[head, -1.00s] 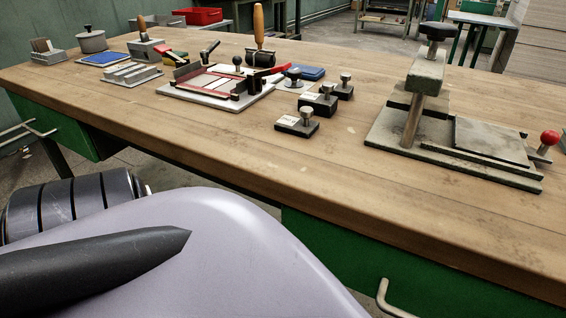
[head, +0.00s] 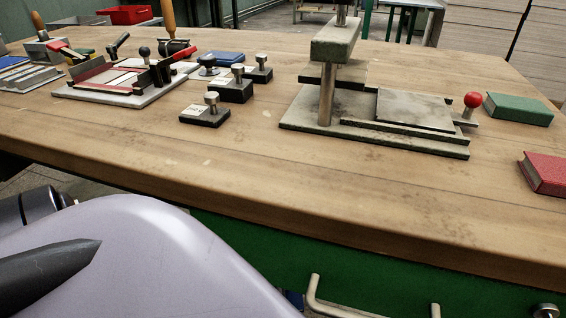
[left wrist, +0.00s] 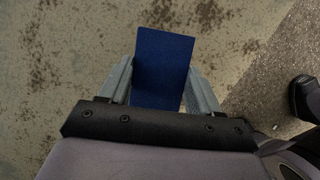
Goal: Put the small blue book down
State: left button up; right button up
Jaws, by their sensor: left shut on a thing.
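In the left wrist view the small blue book (left wrist: 165,52) stands out between the two fingers of my left gripper (left wrist: 159,78). The fingers are shut on it, one on each side. Behind it is a stained, pale greenish surface, with rough grey ground at the right. Neither the left gripper nor this book shows in the head view. My right gripper is in neither view.
The wooden workbench (head: 240,180) has bare room along its front. A green book (head: 519,110) and a red book (head: 546,174) lie at its right. A press (head: 400,108) stands in the middle. Weights (head: 206,112), a jig (head: 120,84) and a flat blue item (head: 216,58) are left.

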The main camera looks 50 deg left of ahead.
pick_arm(q)
notch_tip(320, 180, down, 3)
jog(key=shift+r+b, duration=0.1)
jog(key=shift+b, duration=0.6)
jog(key=shift+f, duration=0.35)
jog(key=shift+r, duration=0.1)
jog(key=o, duration=1.1)
jog(key=shift+c, duration=0.2)
